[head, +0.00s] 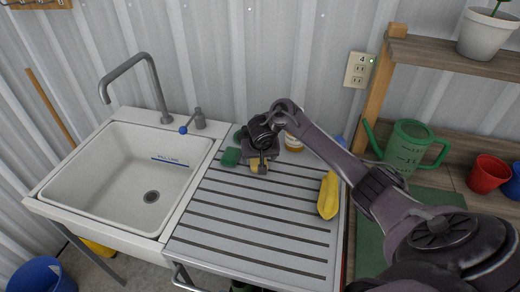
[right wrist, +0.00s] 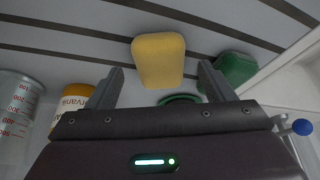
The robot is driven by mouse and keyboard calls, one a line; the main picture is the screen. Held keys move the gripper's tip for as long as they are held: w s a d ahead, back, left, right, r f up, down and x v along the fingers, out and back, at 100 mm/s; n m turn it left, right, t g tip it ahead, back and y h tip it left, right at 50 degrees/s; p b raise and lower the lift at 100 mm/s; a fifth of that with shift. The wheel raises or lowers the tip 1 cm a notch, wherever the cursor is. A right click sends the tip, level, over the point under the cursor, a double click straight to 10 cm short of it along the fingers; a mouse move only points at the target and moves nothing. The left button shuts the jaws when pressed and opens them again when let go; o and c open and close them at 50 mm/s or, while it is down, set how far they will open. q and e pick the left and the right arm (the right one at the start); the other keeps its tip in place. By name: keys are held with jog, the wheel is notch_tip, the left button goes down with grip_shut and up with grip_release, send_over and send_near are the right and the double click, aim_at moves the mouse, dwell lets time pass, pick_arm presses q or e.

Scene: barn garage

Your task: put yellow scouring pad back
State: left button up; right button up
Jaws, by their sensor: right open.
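The yellow scouring pad (right wrist: 158,60) lies on the slatted grey drainboard (head: 250,225). In the head view the pad (head: 259,166) is mostly hidden behind my right gripper (head: 260,164). In the right wrist view the pad sits between and just beyond the two open fingertips of my right gripper (right wrist: 158,78), with nothing held. A green pad (head: 231,157) lies just left of my right gripper; it also shows in the right wrist view (right wrist: 233,70). My left gripper is not in view.
The white sink (head: 120,178) is left of the drainboard, with a faucet (head: 150,85) behind. An orange-brown bottle (head: 293,143) stands behind my right forearm. A yellow cloth-like item (head: 328,196) lies at the drainboard's right. The front middle of the drainboard is clear.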

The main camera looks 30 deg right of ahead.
jog(key=p+v, duration=0.6)
jog(key=v, duration=0.4)
jog(key=shift+s+a, duration=0.1)
